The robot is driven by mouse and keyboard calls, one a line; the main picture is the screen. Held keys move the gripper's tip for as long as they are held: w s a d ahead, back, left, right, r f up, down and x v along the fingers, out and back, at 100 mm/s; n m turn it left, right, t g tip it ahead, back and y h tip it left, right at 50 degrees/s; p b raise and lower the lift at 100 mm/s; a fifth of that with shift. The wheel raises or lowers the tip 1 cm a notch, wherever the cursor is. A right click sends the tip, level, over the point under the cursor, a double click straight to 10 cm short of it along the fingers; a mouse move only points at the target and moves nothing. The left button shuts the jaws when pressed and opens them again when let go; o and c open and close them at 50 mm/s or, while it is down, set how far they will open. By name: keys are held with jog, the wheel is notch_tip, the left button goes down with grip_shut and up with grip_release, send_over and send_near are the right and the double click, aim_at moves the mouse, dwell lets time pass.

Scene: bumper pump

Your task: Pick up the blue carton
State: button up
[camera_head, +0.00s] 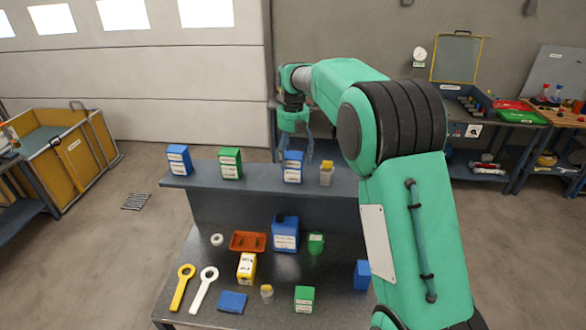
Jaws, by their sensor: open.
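A blue carton (292,171) with white labels stands upright on the raised shelf, near its middle. My gripper (295,156) points down over this carton. Its fingers are spread, one at each side of the carton's upper part. I cannot tell whether they touch it. A second blue carton (179,161) with white labels stands at the shelf's left end, clear of my gripper. A blue box (361,275) on the lower table is partly hidden behind my arm.
A small yellow-capped jar (326,173) stands close to the right of the middle carton. A green carton (230,163) stands further left on the shelf (262,182). The lower table holds a blue jug (285,236), a red tray (248,242) and several other items.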

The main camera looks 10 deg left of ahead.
aim_at(293, 169)
jog(key=shift+f, duration=0.25)
jog(key=shift+f+p, duration=0.3)
jog(key=shift+f, duration=2.25)
jog(key=c, duration=1.5)
jog(key=shift+r, duration=0.1)
jog(key=shift+c, duration=0.2)
jog(key=shift+r, duration=1.65)
jog(key=s+d+b, duration=0.1)
jog(key=s+d, duration=0.1)
jog(key=s, duration=0.5)
jog(key=s+d+r+b, duration=0.1)
jog(key=s+d, duration=0.2)
jog(key=s, duration=0.5)
jog(key=shift+r+b, duration=0.3)
jog(key=shift+s+d, duration=0.1)
jog(key=shift+d, duration=0.05)
